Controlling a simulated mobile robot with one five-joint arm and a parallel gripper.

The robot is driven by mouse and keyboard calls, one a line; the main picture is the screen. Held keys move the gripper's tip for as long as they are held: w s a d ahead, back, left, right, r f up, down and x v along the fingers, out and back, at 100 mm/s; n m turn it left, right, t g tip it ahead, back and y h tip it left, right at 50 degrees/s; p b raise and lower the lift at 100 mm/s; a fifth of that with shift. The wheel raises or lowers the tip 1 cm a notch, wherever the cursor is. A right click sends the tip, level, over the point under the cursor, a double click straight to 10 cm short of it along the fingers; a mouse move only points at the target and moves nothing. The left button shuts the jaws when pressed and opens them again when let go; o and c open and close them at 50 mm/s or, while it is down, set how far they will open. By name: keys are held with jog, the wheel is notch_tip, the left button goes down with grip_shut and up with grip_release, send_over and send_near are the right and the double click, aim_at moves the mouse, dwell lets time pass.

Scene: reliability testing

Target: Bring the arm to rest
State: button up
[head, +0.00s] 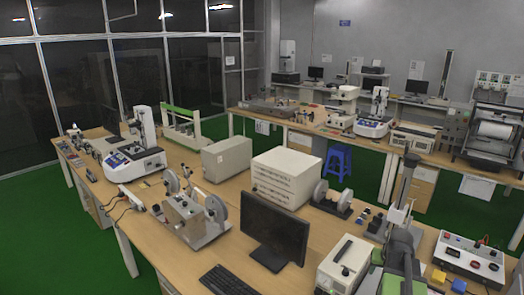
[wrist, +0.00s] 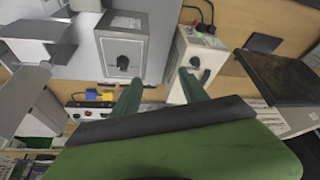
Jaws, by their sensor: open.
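My gripper (wrist: 160,88) shows in the wrist view as two green fingers set apart, with nothing between them. It hangs over the bench equipment. A grey unit with a black knob (wrist: 121,40) and a white box with a dark knob (wrist: 190,66) lie beyond the fingertips. I cannot tell whether the fingers touch anything. In the head view my gripper cannot be made out clearly; grey and green parts at the lower right are crowded together there.
The wooden bench (head: 130,200) carries a black monitor (head: 272,232), a white box (head: 343,264), a beige cabinet (head: 286,177) and a red-buttoned control box (head: 468,258). A tall grey stand (head: 406,180) rises at the right. Green floor (head: 80,250) is open at the left.

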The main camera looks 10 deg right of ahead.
jog(key=w+a+f+n+b, duration=0.1)
jog(key=w+a+f+b, duration=0.15)
jog(key=a, duration=0.25)
jog(key=w+a+f+n+y+b, duration=0.1)
jog(key=w+a+f, duration=0.15)
jog(key=a, duration=0.25)
jog(key=w+a+f+n+b, duration=0.1)
jog(key=a+f+b, duration=0.15)
jog(key=a, duration=0.25)
jog(key=a+f+n+g+y+b, duration=0.1)
jog(key=a+f+n+b, duration=0.4)
jog(key=a, duration=1.4)
jog(key=s+a+f+m+g+b, duration=0.1)
jog(key=s+a+f+m+g, duration=0.1)
jog(key=s, duration=0.5)
jog(key=shift+s+a+f+g, duration=0.2)
jog(key=shift+a+f+g, duration=0.2)
jog(key=shift+a+f, duration=0.55)
